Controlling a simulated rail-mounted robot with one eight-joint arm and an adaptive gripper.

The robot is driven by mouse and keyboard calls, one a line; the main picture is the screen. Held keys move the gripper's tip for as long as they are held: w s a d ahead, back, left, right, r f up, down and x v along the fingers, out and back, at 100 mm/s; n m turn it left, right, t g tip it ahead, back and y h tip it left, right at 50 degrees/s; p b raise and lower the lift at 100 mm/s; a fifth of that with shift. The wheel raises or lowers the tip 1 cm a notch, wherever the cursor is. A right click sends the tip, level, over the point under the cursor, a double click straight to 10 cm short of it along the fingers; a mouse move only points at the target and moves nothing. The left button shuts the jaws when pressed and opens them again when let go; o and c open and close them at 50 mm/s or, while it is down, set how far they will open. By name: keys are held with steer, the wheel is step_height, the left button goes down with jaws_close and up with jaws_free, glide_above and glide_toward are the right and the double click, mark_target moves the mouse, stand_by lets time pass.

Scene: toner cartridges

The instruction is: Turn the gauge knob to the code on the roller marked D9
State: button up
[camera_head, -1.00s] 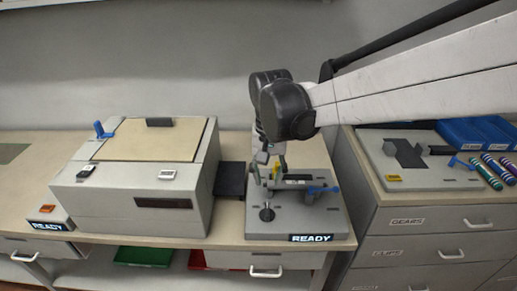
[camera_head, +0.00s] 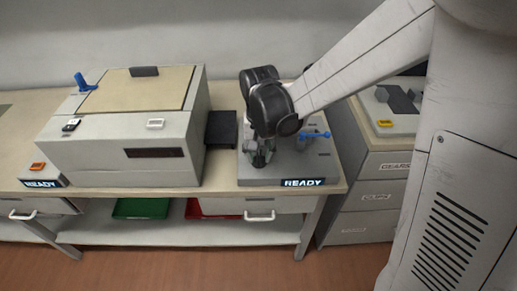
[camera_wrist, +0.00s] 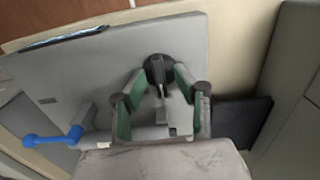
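The gauge block (camera_head: 240,175) is a grey unit with a lit READY sign (camera_head: 303,182) on its front edge. In the wrist view, the gauge knob (camera_wrist: 158,66) is a dark round dial with a grey grip, on the block's grey top. My gripper (camera_wrist: 160,74) points down at it, its two green-padded fingers apart on either side of the knob. I cannot tell whether they touch it. In the head view, my gripper (camera_head: 260,156) is small and partly covered by my wrist. No code and no roller marked D9 is readable.
A blue lever (camera_head: 313,135) sticks out on the block's right side; it also shows in the wrist view (camera_wrist: 45,140). A large grey machine (camera_head: 115,160) stands to the left, with a dark tray (camera_head: 221,130) between. A drawer cabinet (camera_head: 375,165) stands to the right.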

steer(key=shift+c, duration=0.2)
jaws_close()
steer(key=shift+n, duration=0.3)
steer(key=n+b, duration=0.2)
steer(key=n, duration=0.1)
steer(key=shift+n, duration=0.3)
steer(key=shift+n+b, duration=0.65)
steer(key=shift+n, duration=1.65)
steer(key=shift+o, duration=0.2)
jaws_free()
